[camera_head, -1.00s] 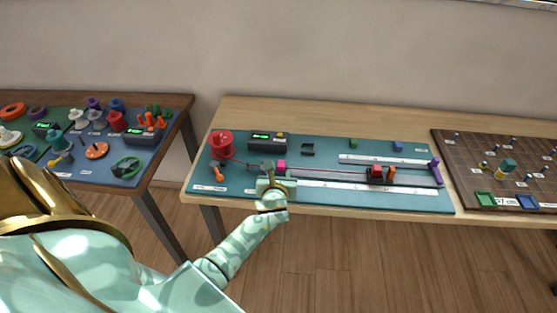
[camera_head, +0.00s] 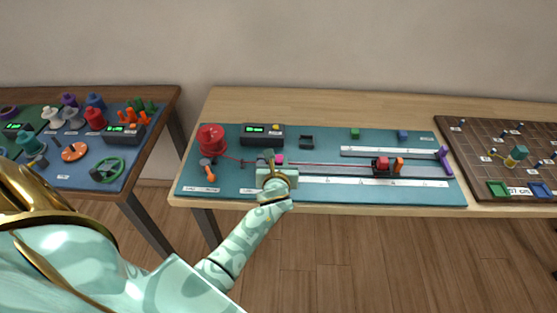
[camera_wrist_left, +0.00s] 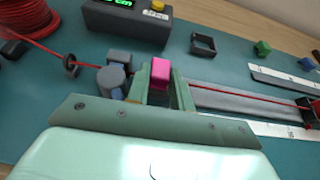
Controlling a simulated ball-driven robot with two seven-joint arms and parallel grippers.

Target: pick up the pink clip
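The pink clip (camera_head: 279,159) is a small block on the teal mat, at the left end of the grey rail. In the left wrist view the pink clip (camera_wrist_left: 160,73) stands between the far ends of my left fingers. My left gripper (camera_head: 271,164) is over the mat at the clip; in the left wrist view the gripper (camera_wrist_left: 164,82) has its fingers apart, one on each side of the clip. I see no clear grip on it. The lower part of the clip is hidden by the gripper. My right gripper is not in view.
A red cord (camera_head: 330,164) runs along the rail from a red spool (camera_head: 211,138) to a red-and-black block (camera_head: 381,166). A grey cylinder (camera_wrist_left: 112,78) stands close left of my fingers. A dark box with a green display (camera_head: 262,135) is behind. A black bracket (camera_head: 306,142) lies behind right.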

